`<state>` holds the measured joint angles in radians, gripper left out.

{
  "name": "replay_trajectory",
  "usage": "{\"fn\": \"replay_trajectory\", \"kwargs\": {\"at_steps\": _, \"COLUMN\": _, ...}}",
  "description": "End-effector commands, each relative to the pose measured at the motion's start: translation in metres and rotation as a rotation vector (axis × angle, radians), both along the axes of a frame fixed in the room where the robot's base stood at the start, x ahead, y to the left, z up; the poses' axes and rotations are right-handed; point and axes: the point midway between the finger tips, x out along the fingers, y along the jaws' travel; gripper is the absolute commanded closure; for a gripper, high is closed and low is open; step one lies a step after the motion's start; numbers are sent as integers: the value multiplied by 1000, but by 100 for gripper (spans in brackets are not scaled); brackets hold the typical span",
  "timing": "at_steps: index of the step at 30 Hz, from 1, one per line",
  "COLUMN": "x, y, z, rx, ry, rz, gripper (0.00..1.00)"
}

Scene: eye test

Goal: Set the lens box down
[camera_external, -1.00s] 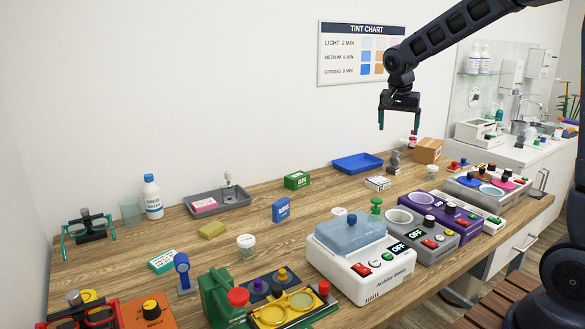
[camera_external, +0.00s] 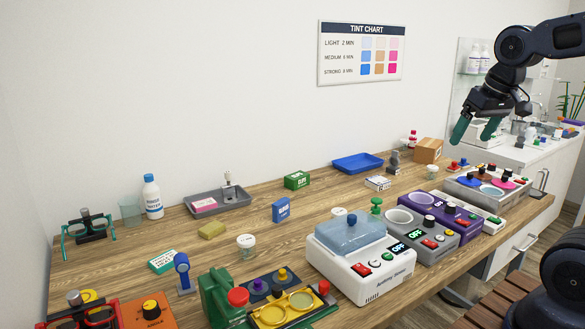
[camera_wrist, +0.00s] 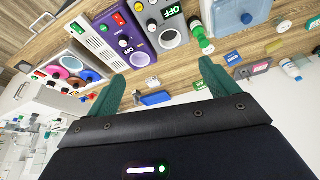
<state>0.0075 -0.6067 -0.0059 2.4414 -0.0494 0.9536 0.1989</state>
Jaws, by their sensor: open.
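My gripper (camera_external: 474,131) is open and empty, high over the far right of the bench, its green fingers tilted down to the left. In the wrist view its fingers (camera_wrist: 161,75) are wide apart with nothing held between them. I cannot tell for sure which box is the lens box. A green box (camera_external: 297,180) and a blue box (camera_external: 281,210) with white lettering stand on the wooden bench (camera_external: 335,203). A small white box (camera_external: 377,183) lies farther right. All are well away from my gripper.
A grey tray (camera_external: 238,204) holds a pink item. A blue tray (camera_external: 357,163) sits at the back, near a cardboard box (camera_external: 428,150). A white machine (camera_external: 350,280) and a purple device (camera_external: 440,212) line the front. Bare wood lies between the green and white boxes.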

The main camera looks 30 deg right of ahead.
Motion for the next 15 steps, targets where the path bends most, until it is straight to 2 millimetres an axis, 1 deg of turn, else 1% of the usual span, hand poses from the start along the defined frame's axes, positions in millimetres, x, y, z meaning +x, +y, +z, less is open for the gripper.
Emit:
{"fn": "replay_trajectory", "kwargs": {"at_steps": 1, "x": -13, "y": 3, "z": -2, "rx": -5, "ry": -12, "rz": 35, "gripper": 13}}
{"fn": "replay_trajectory", "kwargs": {"at_steps": 3, "x": -27, "y": 6, "z": -6, "rx": -13, "ry": -22, "rz": 85, "gripper": 13}}
{"fn": "replay_trajectory", "kwargs": {"at_steps": 6, "x": -41, "y": 10, "z": -11, "rx": -21, "ry": -34, "rz": 139, "gripper": 13}}
{"fn": "replay_trajectory", "kwargs": {"at_steps": 10, "x": -52, "y": 12, "z": -15, "rx": -29, "ry": -42, "rz": 178, "gripper": 13}}
{"fn": "replay_trajectory", "kwargs": {"at_steps": 15, "x": -54, "y": 13, "z": -16, "rx": -31, "ry": -43, "rz": 189, "gripper": 13}}
